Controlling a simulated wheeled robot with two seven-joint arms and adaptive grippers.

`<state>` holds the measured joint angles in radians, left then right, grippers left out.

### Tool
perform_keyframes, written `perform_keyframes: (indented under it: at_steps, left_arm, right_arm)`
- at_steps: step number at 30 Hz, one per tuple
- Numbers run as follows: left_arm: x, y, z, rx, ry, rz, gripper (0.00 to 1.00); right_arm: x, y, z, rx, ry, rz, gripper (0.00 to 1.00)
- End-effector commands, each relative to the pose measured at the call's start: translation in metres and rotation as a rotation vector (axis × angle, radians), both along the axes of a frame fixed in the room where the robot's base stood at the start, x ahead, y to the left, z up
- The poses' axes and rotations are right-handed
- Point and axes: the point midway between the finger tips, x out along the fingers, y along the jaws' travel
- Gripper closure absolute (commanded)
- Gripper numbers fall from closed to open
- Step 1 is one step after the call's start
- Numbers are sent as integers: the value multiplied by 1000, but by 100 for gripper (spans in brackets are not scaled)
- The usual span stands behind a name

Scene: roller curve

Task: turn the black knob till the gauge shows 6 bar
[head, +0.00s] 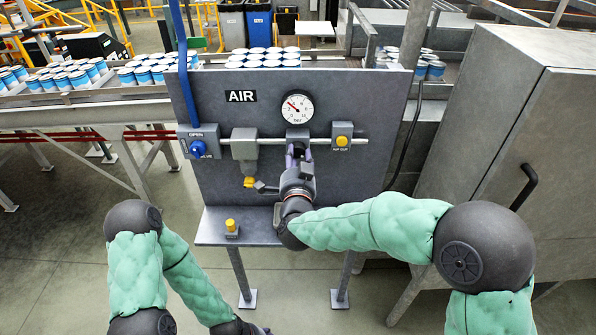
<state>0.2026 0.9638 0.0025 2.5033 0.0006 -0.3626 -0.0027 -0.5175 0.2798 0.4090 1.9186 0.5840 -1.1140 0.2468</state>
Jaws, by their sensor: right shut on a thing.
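The round white gauge (297,107) is on the grey panel, right of the AIR label. Its red needle points to the upper left; the numbers are too small to read surely. Below it sits the grey regulator body (298,133) on the pipe. My right gripper (299,152) reaches up from below and is shut just under the regulator, where the black knob is.
A blue valve handle (197,149) is left on the pipe, beside a grey filter unit (245,145) with a yellow tip. A yellow-button box (342,135) is at right. A small yellow-topped block (231,228) stands on the shelf (262,238). A grey cabinet (490,110) bounds the right side.

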Motion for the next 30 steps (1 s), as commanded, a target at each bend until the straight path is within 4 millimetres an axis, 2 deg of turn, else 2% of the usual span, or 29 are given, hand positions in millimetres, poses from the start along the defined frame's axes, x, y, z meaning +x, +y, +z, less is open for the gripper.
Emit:
perform_keyframes:
  at_steps: [1, 15, 24, 30]
  left_arm:
    - [0, 0, -16, 0, 0, 0, 35]
    - [0, 0, -85, 0, 0, 0, 35]
    - [0, 0, -117, 0, 0, 0, 35]
    - [0, 0, -130, 0, 0, 0, 35]
  right_arm:
    - [-1, 2, -11, 43, 7, 5, 93]
    - [-1, 3, -10, 487, 9, 6, 93]
    - [-1, 3, -8, 726, 10, 4, 93]
    - [-1, 3, -7, 832, 11, 4, 93]
